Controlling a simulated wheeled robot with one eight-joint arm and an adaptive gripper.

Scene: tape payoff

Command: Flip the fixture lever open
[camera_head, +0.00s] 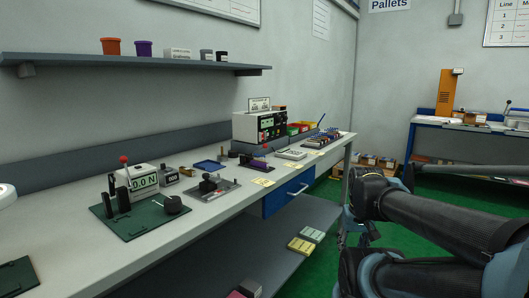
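A force tester with a "0.0 N" display (145,183) stands on a dark green base plate (140,225) at the left of the bench. A lever with a red ball knob (124,160) stands up beside it, close to upright. To its right, a black clamp-like fixture (209,184) sits on a grey plate (226,187). I cannot tell from this view which of these is the fixture lever, or whether either is open or shut. My dark arm links fill the lower right, well apart from both devices. My gripper does not show.
The bench (75,232) carries a blue tray (209,165), a white instrument (259,127) and several small parts. A shelf (130,62) with cups and boxes hangs above. A blue drawer (289,194) is under the bench. Green floor lies between the benches.

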